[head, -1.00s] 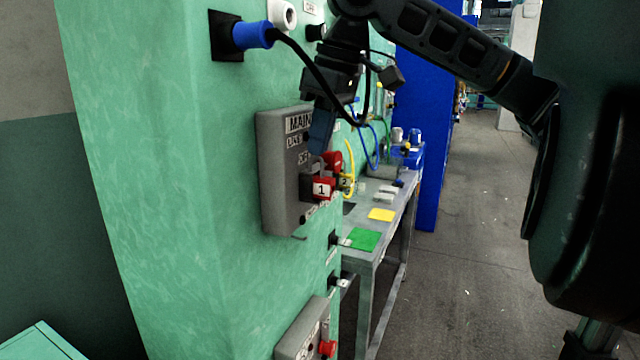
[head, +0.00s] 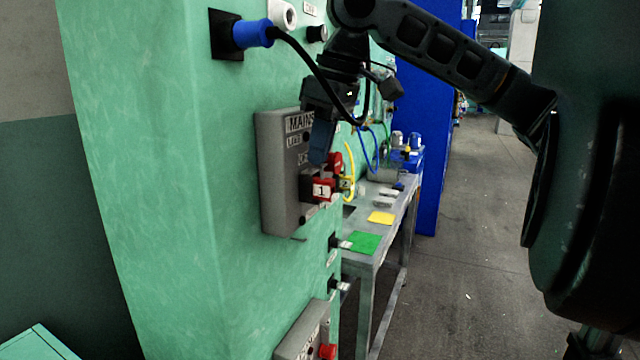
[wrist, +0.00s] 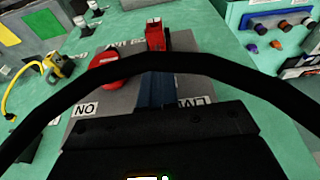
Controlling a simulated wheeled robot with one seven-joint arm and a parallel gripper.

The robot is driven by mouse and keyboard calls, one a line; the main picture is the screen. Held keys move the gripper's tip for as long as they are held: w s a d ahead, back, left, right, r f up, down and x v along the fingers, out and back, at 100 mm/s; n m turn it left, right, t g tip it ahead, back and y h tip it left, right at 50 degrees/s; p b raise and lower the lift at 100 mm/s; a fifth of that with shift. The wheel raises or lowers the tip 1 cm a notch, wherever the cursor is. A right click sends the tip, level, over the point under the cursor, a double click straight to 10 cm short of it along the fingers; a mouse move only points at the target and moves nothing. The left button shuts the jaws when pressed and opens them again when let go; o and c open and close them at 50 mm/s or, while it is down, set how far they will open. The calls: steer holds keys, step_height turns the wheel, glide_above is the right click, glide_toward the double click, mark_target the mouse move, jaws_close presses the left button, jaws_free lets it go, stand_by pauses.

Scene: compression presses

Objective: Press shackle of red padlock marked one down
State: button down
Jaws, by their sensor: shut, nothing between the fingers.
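The red padlock marked 1 (head: 323,189) hangs at the switch on the grey MAINS box (head: 275,185). It also shows in the wrist view (wrist: 155,38), just beyond my fingertips. Its shackle is hidden behind my fingers, so I cannot tell whether it is down. My gripper (head: 319,158) is shut and empty, with its blue fingers pointing down just above the padlock. In the wrist view the fingers (wrist: 157,88) end close to the padlock; I cannot tell whether they touch it. A red switch knob (head: 334,163) sits beside the padlock.
A yellow padlock marked 2 (head: 346,184) with a yellow cable is just behind the red one. A black cable from the blue plug (head: 252,33) arches in front of my wrist. The metal table (head: 385,236) stands beyond. The aisle at right is clear.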

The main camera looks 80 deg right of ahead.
mark_target(331, 180)
steer(key=shift+s+p+v, duration=0.25)
steer(key=shift+p+v, duration=0.75)
steer(key=shift+v, duration=0.1)
steer(key=shift+s+p+v, duration=0.2)
steer(key=shift+p+v, duration=0.75)
steer(key=shift+v, duration=0.2)
steer(key=shift+a+f, duration=0.15)
steer(key=shift+f, duration=0.05)
